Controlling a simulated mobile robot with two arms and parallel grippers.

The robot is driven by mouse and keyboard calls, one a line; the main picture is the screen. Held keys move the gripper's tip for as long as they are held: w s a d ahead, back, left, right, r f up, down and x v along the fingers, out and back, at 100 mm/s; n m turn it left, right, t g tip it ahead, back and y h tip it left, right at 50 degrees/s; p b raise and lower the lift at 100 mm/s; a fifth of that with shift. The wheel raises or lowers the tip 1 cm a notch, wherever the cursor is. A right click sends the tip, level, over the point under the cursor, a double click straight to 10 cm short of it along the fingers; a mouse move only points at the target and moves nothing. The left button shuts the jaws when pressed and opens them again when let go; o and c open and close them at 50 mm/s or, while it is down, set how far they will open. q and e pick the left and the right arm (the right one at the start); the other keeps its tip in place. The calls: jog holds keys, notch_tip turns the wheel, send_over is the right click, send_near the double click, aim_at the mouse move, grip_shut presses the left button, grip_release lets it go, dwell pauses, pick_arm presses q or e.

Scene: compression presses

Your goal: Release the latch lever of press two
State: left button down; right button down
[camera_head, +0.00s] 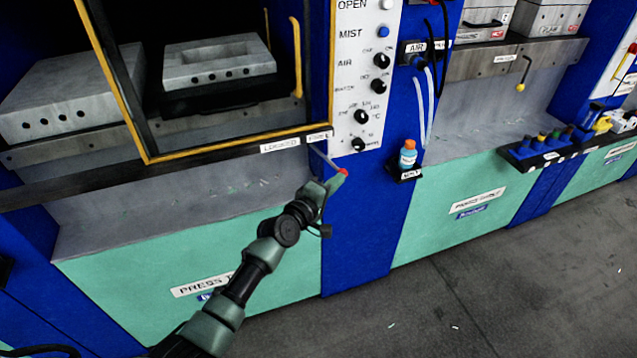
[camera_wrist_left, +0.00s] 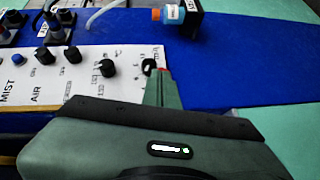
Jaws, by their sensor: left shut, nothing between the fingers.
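Press two (camera_head: 130,300), the teal-fronted press at left, has its sign partly covered by my left arm. Its latch lever (camera_head: 325,159) is a thin grey rod slanting down right from the lower corner of the yellow-edged door frame, ending in a red tip. A label beside its upper end reads "LOCKED". My left gripper (camera_head: 336,181) is shut and empty, its fingertips right at the red tip; I cannot tell whether they touch. In the left wrist view a little red shows beside the fingertips (camera_wrist_left: 162,80). My right gripper is out of view.
A control panel (camera_head: 362,60) with several knobs stands just above the lever. A bottle (camera_head: 407,153) sits on a small black holder to the right. Another press (camera_head: 470,210) stands farther right. Grey floor (camera_head: 450,310) is open in front.

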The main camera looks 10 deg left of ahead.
pick_arm(q)
jog(key=w+d, duration=0.2)
jog(key=w+d+b, duration=0.1)
jog(key=w+d, duration=0.1)
jog(key=shift+r+b, duration=0.2)
jog(key=shift+b, duration=0.1)
dwell(0.4)
